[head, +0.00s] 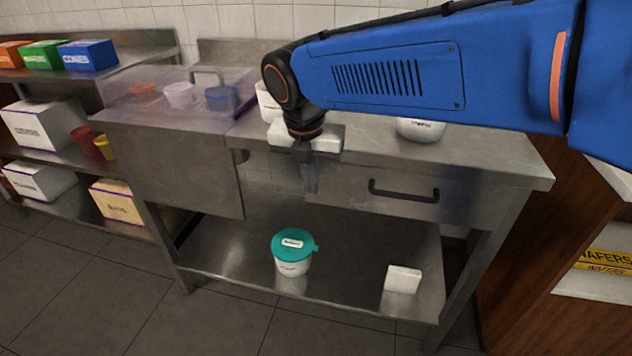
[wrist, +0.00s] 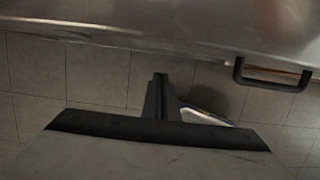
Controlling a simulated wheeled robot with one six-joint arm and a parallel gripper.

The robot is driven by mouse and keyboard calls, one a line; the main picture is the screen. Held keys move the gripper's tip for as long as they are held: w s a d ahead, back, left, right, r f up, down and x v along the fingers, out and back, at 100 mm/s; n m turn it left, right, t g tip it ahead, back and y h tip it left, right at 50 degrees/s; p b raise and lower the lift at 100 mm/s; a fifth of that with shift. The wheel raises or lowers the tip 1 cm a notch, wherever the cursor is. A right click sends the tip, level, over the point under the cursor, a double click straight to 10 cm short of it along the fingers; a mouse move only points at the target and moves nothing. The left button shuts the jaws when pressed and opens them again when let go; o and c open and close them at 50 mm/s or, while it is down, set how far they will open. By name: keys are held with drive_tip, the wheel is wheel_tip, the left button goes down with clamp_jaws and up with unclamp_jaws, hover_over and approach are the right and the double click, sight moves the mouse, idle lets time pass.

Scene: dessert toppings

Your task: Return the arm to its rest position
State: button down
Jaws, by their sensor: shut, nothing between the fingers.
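My gripper (head: 309,178) hangs pointing down in front of the steel counter's drawer front, left of its dark handle. Its fingers are shut with nothing between them. In the wrist view the shut fingers (wrist: 160,100) show over the floor, close to the counter's front edge. My blue arm reaches in from the right of the head view, above the counter, and hides part of the counter top behind it.
The steel counter (head: 480,165) has a drawer handle (head: 403,192) sticking out. A teal-lidded tub (head: 294,252) and a white block (head: 402,279) stand on its lower shelf. A clear bin (head: 180,90) with cups is at left. A wooden cabinet (head: 530,250) stands at right.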

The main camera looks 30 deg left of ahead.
drive_tip(key=a+v, duration=0.1)
drive_tip(key=v, duration=0.7)
drive_tip(key=w+d+m, duration=0.3)
drive_tip(key=d+m, duration=0.3)
drive_tip(key=d, duration=0.6)
drive_tip(key=w+d+f+m, duration=0.1)
drive_tip(key=w+d+m, duration=0.1)
drive_tip(key=d+m, duration=0.65)
drive_tip(key=w+d+m, duration=0.3)
drive_tip(key=d, duration=1.1)
drive_tip(key=s+d+f+m, duration=0.4)
drive_tip(key=d+m, duration=0.3)
drive_tip(key=d, duration=0.1)
drive_tip(key=s+d+f+m+t, duration=0.1)
drive_tip(key=s+d+f+m, duration=0.4)
drive_tip(key=d+m, duration=0.2)
drive_tip(key=s+d+f+m+t, duration=0.1)
drive_tip(key=s+d+f+m, duration=0.3)
drive_tip(key=d+m, duration=0.3)
drive_tip(key=shift+s+d+f+h, duration=0.15)
drive_tip(key=shift+s+d+h, duration=0.25)
drive_tip(key=shift+s+d, duration=0.35)
drive_tip(key=shift+w+d+m, duration=0.1)
drive_tip(key=shift+m, duration=0.15)
